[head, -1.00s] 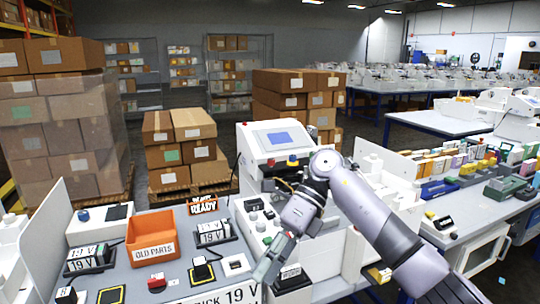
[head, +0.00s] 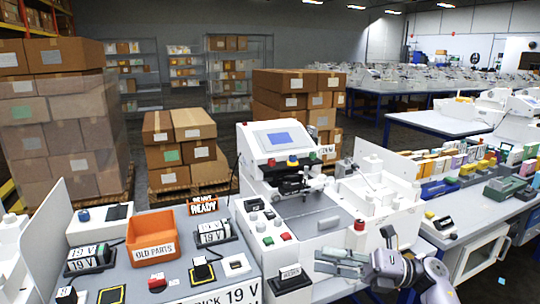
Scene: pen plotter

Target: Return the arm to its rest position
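My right gripper (head: 322,259) is low in the picture, in front of the white machine's right part, with its arm coming in from the bottom right. Its two grey fingers point left and stand apart, with nothing seen between them. The white machine (head: 250,178) has a tilted screen (head: 279,138), a grey bed (head: 310,226) and several buttons. The gripper appears clear of the bed. My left gripper is not in view.
A right-hand bench holds several coloured boxes (head: 440,163). Stacked cartons (head: 182,135) stand behind.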

